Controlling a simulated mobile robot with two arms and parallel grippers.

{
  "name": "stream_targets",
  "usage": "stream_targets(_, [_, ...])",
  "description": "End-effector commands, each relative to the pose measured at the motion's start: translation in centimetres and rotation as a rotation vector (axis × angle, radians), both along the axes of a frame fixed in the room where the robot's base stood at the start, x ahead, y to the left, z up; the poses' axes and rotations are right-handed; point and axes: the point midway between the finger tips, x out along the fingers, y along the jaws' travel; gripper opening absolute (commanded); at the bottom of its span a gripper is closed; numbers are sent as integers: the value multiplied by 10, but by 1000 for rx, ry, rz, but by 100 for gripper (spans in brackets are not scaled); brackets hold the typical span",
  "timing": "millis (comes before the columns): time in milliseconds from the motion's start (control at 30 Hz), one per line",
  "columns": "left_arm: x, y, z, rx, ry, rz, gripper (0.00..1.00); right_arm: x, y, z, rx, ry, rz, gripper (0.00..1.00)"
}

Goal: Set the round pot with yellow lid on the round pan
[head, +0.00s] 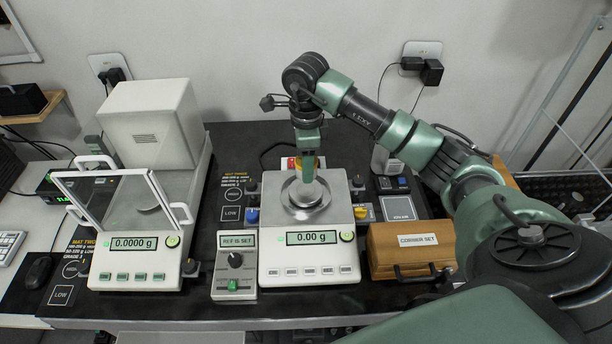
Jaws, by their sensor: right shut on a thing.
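The round pan (292,211) is a shiny steel disc on top of the middle balance (346,203), whose display reads 0.00 g. My right gripper (308,178) points down over the pan. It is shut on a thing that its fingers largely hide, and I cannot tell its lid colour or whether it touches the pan. A patch of yellow and red (291,164) shows just behind the gripper; I cannot tell what it belongs to. A small yellow thing (361,213) stands right of the balance. My left gripper is not in view.
A second balance (150,125) with a glass shield stands at left, reading 0.0000 g. A grey REF IS SET box (235,285) stands front left of the middle balance. A brown CORNER SET case (410,255) lies at right. A small blue thing (252,216) stands left of the pan.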

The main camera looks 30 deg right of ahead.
Motion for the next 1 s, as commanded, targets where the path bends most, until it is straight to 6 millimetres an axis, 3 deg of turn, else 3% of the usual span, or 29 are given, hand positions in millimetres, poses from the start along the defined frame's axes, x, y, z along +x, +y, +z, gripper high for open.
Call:
stream_targets(267, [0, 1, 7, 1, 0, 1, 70, 0, 1, -22, 1, 0, 1, 5])
stream_targets(500, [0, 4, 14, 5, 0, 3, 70, 0, 1, -54, 1, 0, 2, 5])
stream_targets(867, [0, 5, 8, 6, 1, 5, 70, 1, 0, -60, 0, -4, 2, 5])
stream_targets(900, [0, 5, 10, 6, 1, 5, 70, 1, 0, -58, 1, -3, 2, 60])
stream_targets(933, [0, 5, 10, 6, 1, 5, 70, 1, 0, -58, 1, -3, 2, 68])
stream_targets(1000, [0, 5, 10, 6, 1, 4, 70, 1, 0, -58, 0, -2, 2, 70])
